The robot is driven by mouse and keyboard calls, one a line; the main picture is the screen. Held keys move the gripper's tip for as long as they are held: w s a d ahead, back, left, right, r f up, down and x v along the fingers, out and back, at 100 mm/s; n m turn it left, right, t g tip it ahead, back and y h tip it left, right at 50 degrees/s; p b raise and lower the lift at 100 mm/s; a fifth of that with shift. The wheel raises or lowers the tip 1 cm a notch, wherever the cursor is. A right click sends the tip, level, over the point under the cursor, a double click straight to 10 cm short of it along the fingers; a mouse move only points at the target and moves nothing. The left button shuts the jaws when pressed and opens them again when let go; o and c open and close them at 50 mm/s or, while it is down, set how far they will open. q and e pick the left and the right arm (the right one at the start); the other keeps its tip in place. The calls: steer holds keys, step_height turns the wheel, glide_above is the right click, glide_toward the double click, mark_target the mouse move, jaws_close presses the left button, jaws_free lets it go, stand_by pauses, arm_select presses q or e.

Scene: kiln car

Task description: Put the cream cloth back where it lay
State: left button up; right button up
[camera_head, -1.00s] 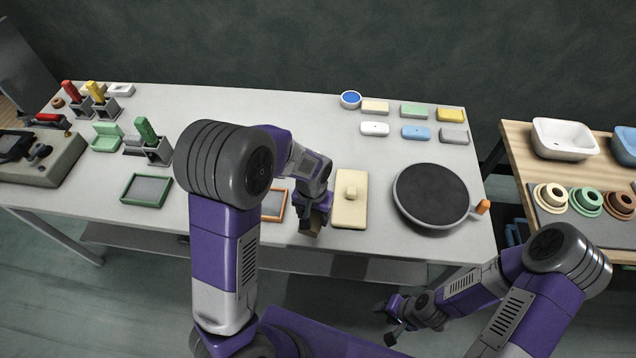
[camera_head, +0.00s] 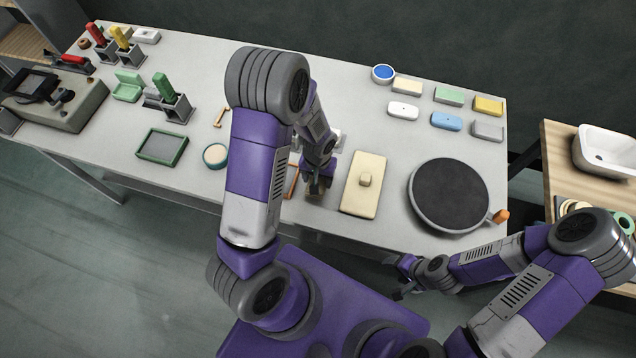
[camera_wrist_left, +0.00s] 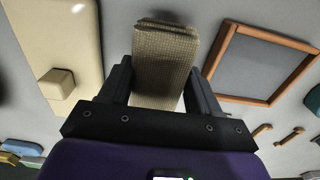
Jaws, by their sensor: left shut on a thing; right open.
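The cream cloth (camera_wrist_left: 165,60) is a folded, woven beige piece in the left wrist view. My left gripper (camera_wrist_left: 160,85) is shut on it, with a finger on each side. In the head view my left gripper (camera_head: 318,186) is near the table's front edge, between an orange-framed panel and a cream slab, and mostly hides the cloth. Whether the cloth touches the table I cannot tell. My right gripper (camera_head: 402,277) is open and empty, off the front of the table.
The cream slab (camera_head: 376,193) with a knob lies right of my left gripper. The orange-framed panel (camera_wrist_left: 255,66) lies on its other side. A dark turntable (camera_head: 450,194) stands further right. A green-framed tray (camera_head: 162,147) and round teal-rimmed dish (camera_head: 215,155) lie left.

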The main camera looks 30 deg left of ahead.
arm_select(q)
step_height(320, 180, down, 3)
steer(key=shift+s+f+b, duration=0.1)
steer(key=shift+f+b, duration=0.1)
steer(key=shift+b, duration=0.1)
steer(key=shift+f, duration=0.15)
steer(key=shift+f, duration=0.2)
steer(key=o, duration=0.9)
steer(key=shift+r, duration=0.1)
steer(key=shift+o, duration=0.2)
steer(key=shift+r, duration=0.1)
